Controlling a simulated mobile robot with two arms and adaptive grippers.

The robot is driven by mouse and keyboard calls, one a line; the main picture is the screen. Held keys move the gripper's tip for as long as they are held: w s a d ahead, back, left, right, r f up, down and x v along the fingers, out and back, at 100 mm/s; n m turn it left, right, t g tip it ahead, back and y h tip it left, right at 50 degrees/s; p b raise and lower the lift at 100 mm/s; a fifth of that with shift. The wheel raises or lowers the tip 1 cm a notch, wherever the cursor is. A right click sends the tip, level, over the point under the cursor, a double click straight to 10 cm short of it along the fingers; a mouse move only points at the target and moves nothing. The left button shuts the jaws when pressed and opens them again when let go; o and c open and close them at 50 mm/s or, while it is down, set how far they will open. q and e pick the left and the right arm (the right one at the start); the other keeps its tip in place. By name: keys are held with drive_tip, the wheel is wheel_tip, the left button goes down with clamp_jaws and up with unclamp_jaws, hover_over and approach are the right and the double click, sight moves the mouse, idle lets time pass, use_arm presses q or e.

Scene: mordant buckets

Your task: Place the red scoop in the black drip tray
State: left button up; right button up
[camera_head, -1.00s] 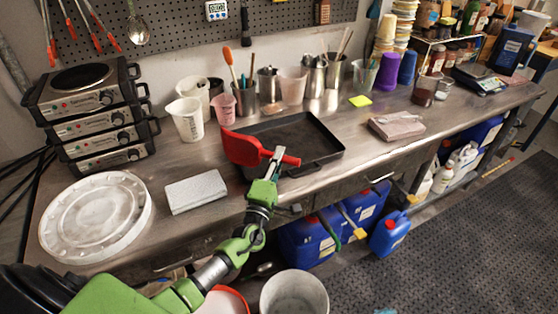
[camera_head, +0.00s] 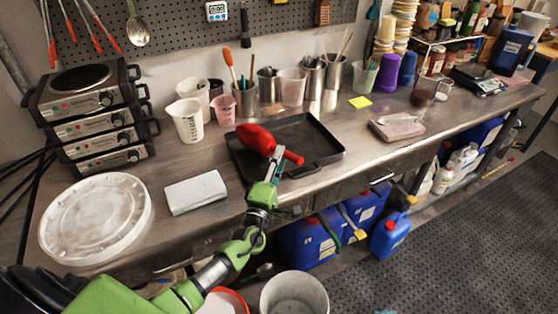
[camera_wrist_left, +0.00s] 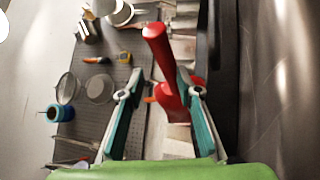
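The red scoop (camera_head: 255,138) is over the black drip tray (camera_head: 322,155), tilted, with the back of its bowl up and left and its handle down and right. My left gripper (camera_head: 277,160) is at the tray's front edge, beside the handle. In the left wrist view the left gripper (camera_wrist_left: 160,82) has its fingers apart. The scoop (camera_wrist_left: 160,45) shows between and beyond them, with a gap to the left finger. Whether it touches the tray is hidden. My right gripper is not in view.
A white folded cloth (camera_head: 195,192) and a round white lid (camera_head: 95,215) lie left of the tray. A beaker (camera_head: 188,120) and several cups stand behind. A pinkish block (camera_head: 397,127) lies to the right. A bucket (camera_head: 293,293) stands below the bench front.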

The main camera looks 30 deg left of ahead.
use_arm(q)
drive_tip(key=b+v, duration=0.2)
drive_tip(key=v, duration=1)
